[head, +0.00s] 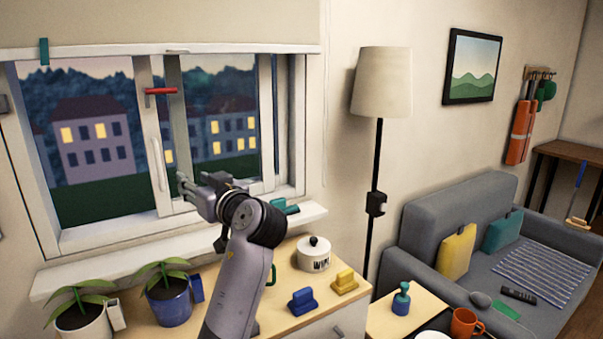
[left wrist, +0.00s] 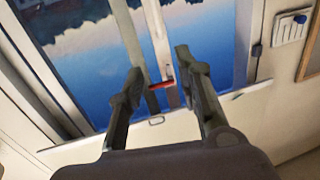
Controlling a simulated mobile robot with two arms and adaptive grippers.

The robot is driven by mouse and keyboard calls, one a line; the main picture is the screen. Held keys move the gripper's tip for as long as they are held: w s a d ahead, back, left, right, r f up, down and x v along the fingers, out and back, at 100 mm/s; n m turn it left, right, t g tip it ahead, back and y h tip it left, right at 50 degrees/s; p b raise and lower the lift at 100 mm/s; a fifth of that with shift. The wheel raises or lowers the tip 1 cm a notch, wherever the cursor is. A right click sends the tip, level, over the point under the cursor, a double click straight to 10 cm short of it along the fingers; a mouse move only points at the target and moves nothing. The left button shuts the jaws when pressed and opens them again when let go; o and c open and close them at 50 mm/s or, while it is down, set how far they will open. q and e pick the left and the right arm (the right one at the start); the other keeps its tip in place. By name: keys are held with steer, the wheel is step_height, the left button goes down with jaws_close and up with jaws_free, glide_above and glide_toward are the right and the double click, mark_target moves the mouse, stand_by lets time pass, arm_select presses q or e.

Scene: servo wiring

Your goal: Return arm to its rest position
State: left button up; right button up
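My left arm (head: 240,270) rises from the bottom of the head view and is bent toward the window. My left gripper (head: 185,183) is raised in front of the window, above the sill. In the left wrist view its two fingers (left wrist: 158,62) stand apart with nothing held between them. The window (head: 160,130) has a white frame. A red handle (head: 160,91) is on the frame, above the gripper in the head view; it also shows between the fingers in the left wrist view (left wrist: 160,85). My right gripper is in neither view.
A sill (head: 110,264) runs below the window. Potted plants (head: 167,300), a white lidded pot (head: 313,254), and blue (head: 301,302) and yellow (head: 344,282) items stand on the wooden top near my arm. A floor lamp (head: 382,85) and grey sofa (head: 440,225) are on the right.

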arm_select(q)
steer(key=s+a+f+m+g+h, duration=0.15)
steer(key=s+f, duration=0.25)
steer(key=f, duration=0.6)
steer(key=s+a+f+m+g+h, duration=0.1)
steer(key=s+f+m+h, duration=0.2)
steer(key=f, duration=0.7)
steer(key=s+a+f+g+h, duration=0.15)
steer(key=s+f, duration=0.35)
steer(key=f, duration=0.5)
steer(key=s+d+f+m+g+h, duration=0.2)
steer(key=s+f, duration=0.3)
steer(key=s, duration=0.5)
steer(key=s+d+f+m+g+h, duration=0.15)
steer(key=s+f, duration=0.25)
steer(key=s, duration=0.7)
steer(key=s+d+f+m+g+h, duration=0.25)
steer(key=s+f, duration=0.25)
steer(key=s, duration=0.5)
step_height(320, 180, down, 24)
steer(key=s+a+f+g, duration=0.1)
steer(key=s+a+f, duration=0.1)
steer(key=s+f, duration=0.7)
steer(key=s+a+f+g, duration=0.1)
steer(key=s+a+f, duration=0.1)
steer(key=s+f, duration=0.7)
steer(key=shift+f, duration=0.2)
